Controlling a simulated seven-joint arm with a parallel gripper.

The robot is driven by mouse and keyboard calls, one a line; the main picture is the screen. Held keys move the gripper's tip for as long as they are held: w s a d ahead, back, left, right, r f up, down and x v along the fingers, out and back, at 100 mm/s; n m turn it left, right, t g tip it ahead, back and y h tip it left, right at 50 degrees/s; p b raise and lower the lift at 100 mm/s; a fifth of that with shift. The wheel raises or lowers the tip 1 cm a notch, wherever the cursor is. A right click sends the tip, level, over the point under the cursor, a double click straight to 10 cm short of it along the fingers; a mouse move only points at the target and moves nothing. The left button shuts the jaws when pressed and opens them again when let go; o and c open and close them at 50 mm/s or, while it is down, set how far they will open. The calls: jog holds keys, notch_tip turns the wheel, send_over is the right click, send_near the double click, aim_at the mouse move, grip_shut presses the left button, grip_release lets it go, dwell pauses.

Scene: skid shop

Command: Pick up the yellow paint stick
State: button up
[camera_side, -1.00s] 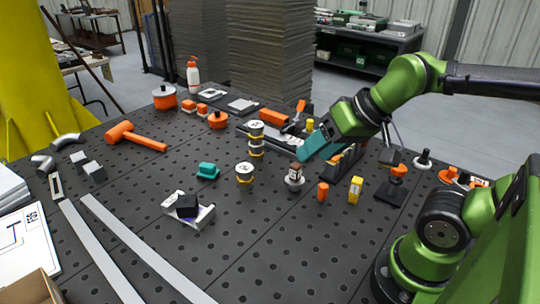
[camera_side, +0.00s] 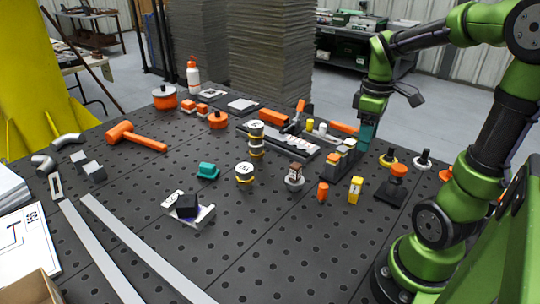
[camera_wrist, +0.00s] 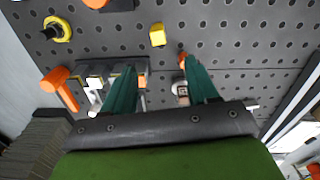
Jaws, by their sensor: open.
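The yellow paint stick (camera_side: 355,190) stands upright on the dark perforated table, with a pale label on its side. In the wrist view it is the small yellow block (camera_wrist: 157,36), ahead of the fingertips and between their lines. My gripper (camera_side: 366,140) points down above the table, behind the paint stick in the side view and clear of it. In the wrist view my gripper (camera_wrist: 162,75) shows two teal fingers spread apart with nothing between them.
An orange stub (camera_side: 323,191) stands just left of the paint stick. A round labelled container (camera_side: 295,176) is further left. A stepped block rack (camera_side: 340,158) lies close to my gripper. A black stand with an orange knob (camera_side: 397,176) is to the right.

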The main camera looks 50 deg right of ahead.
aim_at(358, 179)
notch_tip(358, 179, down, 11)
jog(key=shift+f, duration=0.1)
jog(key=shift+w+d+f, duration=0.1)
jog(key=shift+d+f, duration=0.05)
jog(key=shift+f, duration=1.3)
jog(key=shift+w+d+f, duration=0.1)
jog(key=shift+f, duration=1.3)
jog(key=c, duration=1.1)
